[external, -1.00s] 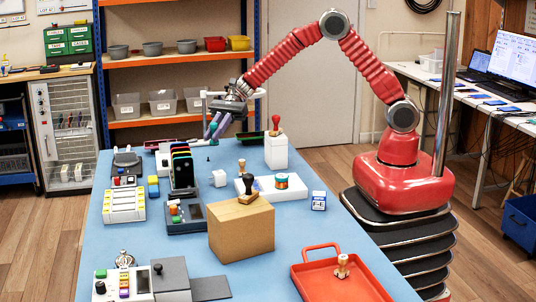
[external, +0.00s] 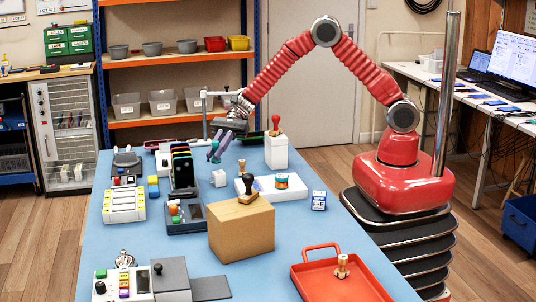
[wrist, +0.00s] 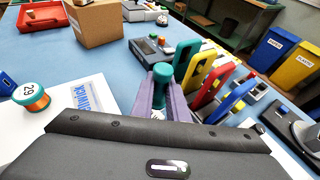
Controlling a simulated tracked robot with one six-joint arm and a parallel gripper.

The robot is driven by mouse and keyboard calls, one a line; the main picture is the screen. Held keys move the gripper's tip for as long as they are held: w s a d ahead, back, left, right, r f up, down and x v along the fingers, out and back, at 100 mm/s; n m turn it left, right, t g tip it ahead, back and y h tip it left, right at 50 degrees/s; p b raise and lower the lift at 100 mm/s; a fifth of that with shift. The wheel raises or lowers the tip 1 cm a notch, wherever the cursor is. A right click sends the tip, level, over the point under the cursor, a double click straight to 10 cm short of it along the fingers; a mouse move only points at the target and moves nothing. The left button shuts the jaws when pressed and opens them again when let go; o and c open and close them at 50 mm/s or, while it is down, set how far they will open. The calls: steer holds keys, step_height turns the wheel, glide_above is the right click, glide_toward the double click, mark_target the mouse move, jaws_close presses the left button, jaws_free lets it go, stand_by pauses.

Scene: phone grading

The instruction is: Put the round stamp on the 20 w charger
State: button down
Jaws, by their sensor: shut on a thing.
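My gripper (external: 217,153) has purple fingers, shut on a teal-handled stamp with a rounded knob. The stamp (wrist: 159,76) stands between the fingers in the wrist view, its lower end mostly hidden by them. In the external view my gripper is above the blue table, behind a plain white cube (external: 220,178). Another small white cube with blue markings (external: 318,201) stands to the right of a white slab. Labels are too small to read, so I cannot tell which cube is the 20 W charger.
A phone rack (external: 182,172) stands left of my gripper. A white box (external: 276,155) with a red-handled stamp stands to its right. The white slab (external: 294,191) holds a teal-and-orange round item. A cardboard box (external: 241,232) and red tray (external: 322,284) are nearer the camera.

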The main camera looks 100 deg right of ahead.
steer(key=shift+f, duration=1.8)
steer(key=c, duration=1.7)
jaws_free()
steer(key=shift+f, duration=0.1)
steer(key=shift+s+d+r, duration=0.15)
steer(key=shift+r, duration=0.05)
steer(key=v, duration=0.7)
steer(key=shift+r, duration=0.1)
